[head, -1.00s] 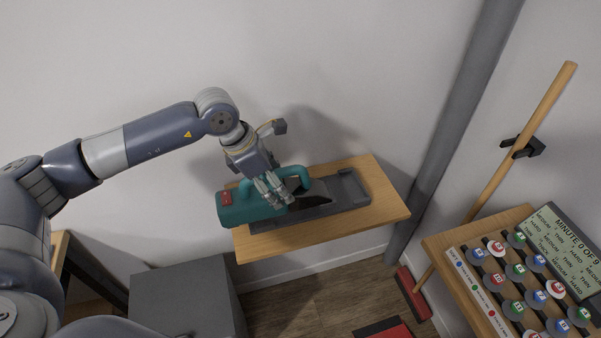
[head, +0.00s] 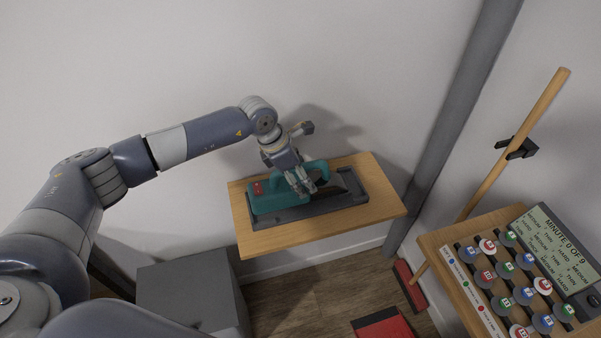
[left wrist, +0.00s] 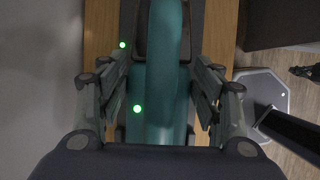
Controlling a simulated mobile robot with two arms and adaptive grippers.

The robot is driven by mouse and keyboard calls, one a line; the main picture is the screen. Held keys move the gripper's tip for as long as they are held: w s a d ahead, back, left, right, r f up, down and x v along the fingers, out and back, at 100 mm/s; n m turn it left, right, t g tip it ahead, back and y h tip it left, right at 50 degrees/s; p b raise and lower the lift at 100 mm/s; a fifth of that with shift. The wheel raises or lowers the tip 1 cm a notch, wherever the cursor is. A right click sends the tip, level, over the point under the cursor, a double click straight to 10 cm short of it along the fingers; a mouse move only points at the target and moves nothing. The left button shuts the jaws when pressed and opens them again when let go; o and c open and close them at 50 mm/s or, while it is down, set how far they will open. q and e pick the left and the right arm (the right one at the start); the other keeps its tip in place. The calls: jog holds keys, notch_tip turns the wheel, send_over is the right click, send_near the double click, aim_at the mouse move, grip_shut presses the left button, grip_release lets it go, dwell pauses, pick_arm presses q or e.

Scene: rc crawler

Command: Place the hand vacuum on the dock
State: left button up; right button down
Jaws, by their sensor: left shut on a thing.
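The hand vacuum (head: 274,199) is teal with a red patch at its rear and a dark nozzle to the right. In the head view it lies along the grey dock (head: 349,201) on the wooden wall shelf, its nozzle over the dock's right part. I cannot tell whether it is fully seated. My left gripper (head: 304,188) is shut on the vacuum's handle from above. In the left wrist view the fingers (left wrist: 163,90) stand on both sides of the teal vacuum body (left wrist: 158,100). My right gripper is not in view.
The wooden shelf (head: 262,243) has a bare front strip. A grey box (head: 190,298) stands below left. At the right are a table with coloured discs (head: 505,272) and a display (head: 560,245), a wooden pole (head: 515,140) in a wall clip, and a grey wall pipe (head: 455,110).

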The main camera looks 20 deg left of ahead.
pick_arm(q)
jog(key=shift+r, duration=0.1)
jog(key=o, duration=0.9)
jog(key=shift+f, duration=0.2)
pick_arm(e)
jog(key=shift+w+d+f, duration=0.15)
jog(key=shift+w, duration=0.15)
pick_arm(q)
jog(key=shift+o, duration=0.2)
jog(key=shift+r, duration=0.2)
jog(key=shift+a+r, duration=0.15)
jog(key=shift+r, duration=0.2)
jog(key=b+v, duration=0.2)
jog(key=v, duration=0.9)
jog(key=shift+s+r, duration=0.1)
jog(key=shift+s, duration=0.05)
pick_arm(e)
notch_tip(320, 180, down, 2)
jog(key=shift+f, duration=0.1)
